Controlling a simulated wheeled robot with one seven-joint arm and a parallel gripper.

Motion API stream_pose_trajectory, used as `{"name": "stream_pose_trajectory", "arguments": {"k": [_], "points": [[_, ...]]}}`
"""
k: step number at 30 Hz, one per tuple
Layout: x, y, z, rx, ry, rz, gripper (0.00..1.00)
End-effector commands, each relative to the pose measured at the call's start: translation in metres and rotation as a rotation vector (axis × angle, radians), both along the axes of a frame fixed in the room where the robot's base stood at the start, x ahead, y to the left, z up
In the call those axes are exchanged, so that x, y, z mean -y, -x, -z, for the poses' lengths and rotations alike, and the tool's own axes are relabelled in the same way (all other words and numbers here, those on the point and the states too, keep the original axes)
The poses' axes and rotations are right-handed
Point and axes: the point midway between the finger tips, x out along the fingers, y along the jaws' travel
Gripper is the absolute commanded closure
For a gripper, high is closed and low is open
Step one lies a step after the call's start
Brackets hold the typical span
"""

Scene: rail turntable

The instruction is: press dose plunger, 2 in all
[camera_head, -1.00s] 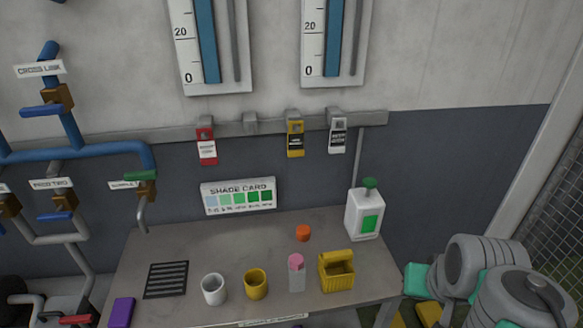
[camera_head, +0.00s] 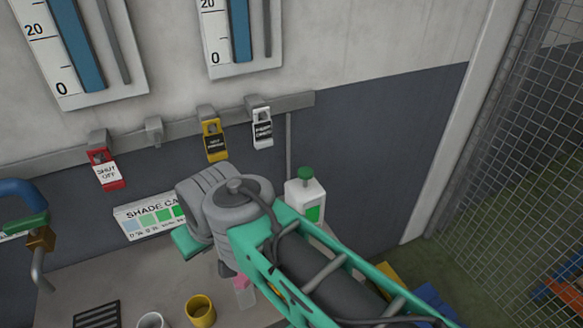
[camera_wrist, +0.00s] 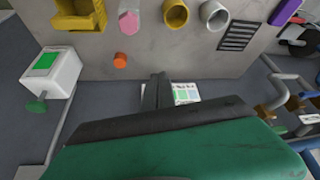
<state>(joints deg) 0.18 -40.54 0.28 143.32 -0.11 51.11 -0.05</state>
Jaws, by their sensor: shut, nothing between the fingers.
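The dose bottle (camera_head: 300,188) is a white box-shaped dispenser with a green label and a green plunger (camera_head: 305,174) on top. It stands upright at the back right of the table, partly hidden by my arm in the head view. In the wrist view the bottle (camera_wrist: 62,70) and its plunger (camera_wrist: 36,104) are at the left. The plunger looks raised. My gripper (camera_wrist: 160,80) is shut and empty, apart from the bottle, with its dark fingers near the middle of the wrist view. In the head view my arm hides the fingers.
The wrist view shows an orange cap (camera_wrist: 120,61) and a yellow basket (camera_wrist: 80,14). Tags hang on the wall rail (camera_head: 60,155).

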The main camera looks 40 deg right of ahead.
Motion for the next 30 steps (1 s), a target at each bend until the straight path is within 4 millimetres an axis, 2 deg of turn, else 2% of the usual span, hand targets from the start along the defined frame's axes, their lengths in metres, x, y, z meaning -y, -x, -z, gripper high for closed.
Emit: {"name": "stream_pose_trajectory", "arguments": {"k": [5,8,10,11,14,15,17,18,21,24,27,30], "points": [[0.003,-0.005,-0.001,0.005,0.002,-0.007,1.0],[0.015,-0.028,-0.008,0.03,0.013,-0.044,1.0],[0.038,-0.055,-0.017,0.064,0.035,-0.092,1.0],[0.052,-0.067,-0.022,0.083,0.048,-0.118,1.0],[0.111,-0.102,-0.036,0.147,0.111,-0.212,1.0],[0.138,-0.11,-0.041,0.171,0.142,-0.247,1.0],[0.179,-0.118,-0.047,0.206,0.191,-0.3,1.0],[0.208,-0.119,-0.05,0.225,0.227,-0.332,1.0],[0.274,-0.109,-0.055,0.266,0.319,-0.41,1.0],[0.323,-0.09,-0.057,0.288,0.397,-0.472,1.0],[0.352,-0.074,-0.058,0.301,0.449,-0.515,1.0],[0.364,-0.066,-0.06,0.305,0.474,-0.535,1.0]]}}
